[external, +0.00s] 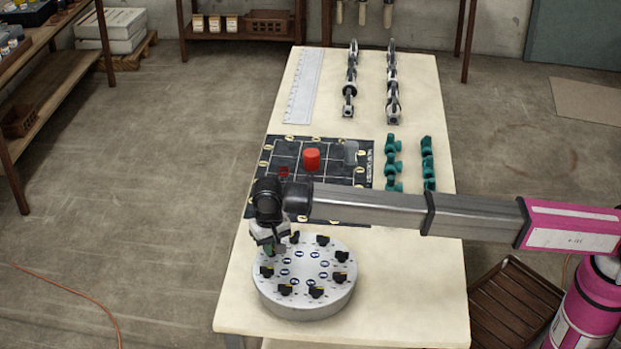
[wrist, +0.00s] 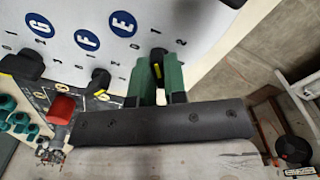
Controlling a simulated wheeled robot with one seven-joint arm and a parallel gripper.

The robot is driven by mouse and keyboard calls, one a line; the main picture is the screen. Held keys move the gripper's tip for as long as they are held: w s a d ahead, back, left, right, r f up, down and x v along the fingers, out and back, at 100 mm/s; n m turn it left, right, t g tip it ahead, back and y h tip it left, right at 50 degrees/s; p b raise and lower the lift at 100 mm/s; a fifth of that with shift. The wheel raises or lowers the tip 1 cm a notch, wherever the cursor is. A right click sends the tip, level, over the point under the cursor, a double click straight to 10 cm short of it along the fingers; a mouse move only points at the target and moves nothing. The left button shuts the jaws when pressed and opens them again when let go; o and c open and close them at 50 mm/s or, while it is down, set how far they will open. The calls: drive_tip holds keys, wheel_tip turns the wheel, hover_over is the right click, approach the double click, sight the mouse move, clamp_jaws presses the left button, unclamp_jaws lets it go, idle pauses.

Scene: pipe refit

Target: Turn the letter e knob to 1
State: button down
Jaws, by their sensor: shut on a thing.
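The round grey dial plate (external: 306,309) stands on the near end of the table, with several black knobs around blue letter discs. In the wrist view the letter E disc (wrist: 123,23) is beside a black knob (wrist: 157,57) with a yellow mark. My gripper (wrist: 158,74) is shut on this knob, one green finger on each side. In the external view my gripper (external: 275,249) reaches down onto the far left rim of the plate and largely hides the knob. The number at its pointer is not readable.
Neighbouring knobs, such as the F knob (wrist: 99,80), sit close to my gripper. A black grid board (external: 330,207) with a red cylinder (external: 311,159) lies behind the plate. Teal fittings (external: 428,160) and metal fittings (external: 350,85) lie farther back. The table's near right is clear.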

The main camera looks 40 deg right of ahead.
drive_tip(key=shift+m, duration=0.5)
drive_tip(key=c, duration=1.2)
unclamp_jaws()
drive_tip(key=shift+o, duration=0.2)
wheel_tip(320, 180, up, 11)
drive_tip(key=shift+f, duration=0.1)
